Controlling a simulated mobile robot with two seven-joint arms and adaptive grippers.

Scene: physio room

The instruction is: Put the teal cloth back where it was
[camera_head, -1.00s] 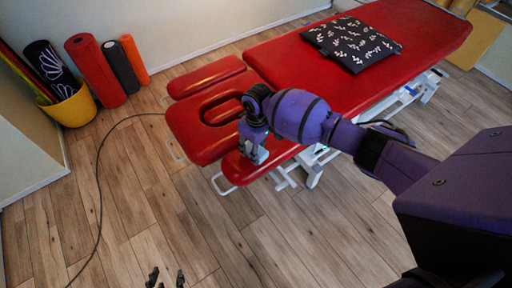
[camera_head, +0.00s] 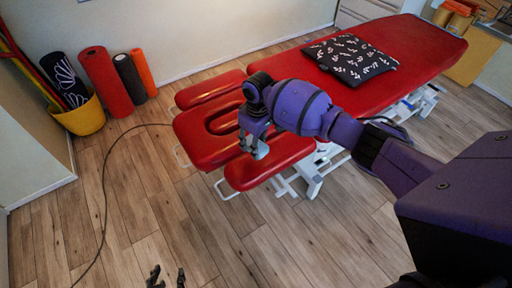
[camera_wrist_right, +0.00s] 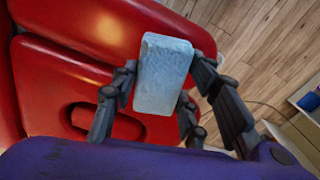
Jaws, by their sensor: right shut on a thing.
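The teal cloth (camera_wrist_right: 163,75) looks like a pale blue, folded, block-shaped piece in the right wrist view. My right gripper (camera_wrist_right: 158,92) is shut on it, with fingers on both sides. In the head view the right gripper (camera_head: 254,146) points down at the near edge of the red treatment table's head end, and a bit of the cloth (camera_head: 261,151) shows at its fingertips. I cannot tell whether the cloth touches the red pad. My left gripper (camera_head: 167,277) is at the bottom edge, empty, its fingertips apart; the rest is cut off.
The red treatment table (camera_head: 425,50) runs to the upper right, with a dark leaf-patterned cushion (camera_head: 350,58) on it. A yellow bucket (camera_head: 82,116) and several rolls stand at the left wall. A dark cable (camera_head: 104,190) lies on the wooden floor.

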